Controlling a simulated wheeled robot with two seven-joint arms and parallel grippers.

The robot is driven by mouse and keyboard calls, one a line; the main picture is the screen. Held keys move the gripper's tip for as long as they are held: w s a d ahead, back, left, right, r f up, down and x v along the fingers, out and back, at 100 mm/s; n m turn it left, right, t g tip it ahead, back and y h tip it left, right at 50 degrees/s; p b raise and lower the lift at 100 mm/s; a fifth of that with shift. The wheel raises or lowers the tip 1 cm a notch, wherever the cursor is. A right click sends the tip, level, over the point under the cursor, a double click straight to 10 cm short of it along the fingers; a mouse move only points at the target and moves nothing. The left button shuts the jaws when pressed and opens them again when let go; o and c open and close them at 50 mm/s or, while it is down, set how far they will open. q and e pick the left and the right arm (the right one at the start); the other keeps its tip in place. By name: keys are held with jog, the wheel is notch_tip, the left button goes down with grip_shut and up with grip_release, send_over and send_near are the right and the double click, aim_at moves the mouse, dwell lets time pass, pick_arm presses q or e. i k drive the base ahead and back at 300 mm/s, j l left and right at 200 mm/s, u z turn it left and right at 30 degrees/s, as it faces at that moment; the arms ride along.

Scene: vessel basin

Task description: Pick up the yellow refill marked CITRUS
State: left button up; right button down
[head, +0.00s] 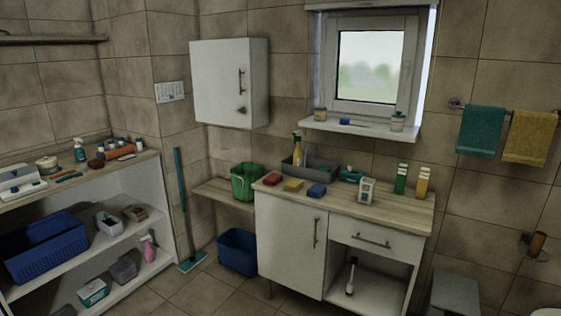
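A yellow refill pack (422,184) stands upright near the right end of the wooden counter (385,212). Its top looks white, and any lettering on it is too small to read. A similar green pack (401,180) stands just to its left with a narrow gap between them. Neither of my grippers is in view.
A white labelled container (366,190) stands left of the packs. Red (272,179), yellow (293,185) and blue (316,190) sponge-like blocks lie along the counter's left part. A grey caddy (297,166) stands behind them. The counter's front right is clear.

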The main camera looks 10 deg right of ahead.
aim_at(424, 174)
jog(key=z, duration=1.25)
jog(key=i+j+u, duration=0.2)
jog(key=i, duration=1.2)
jog(key=i+l+u, duration=0.25)
jog(key=i, duration=1.15)
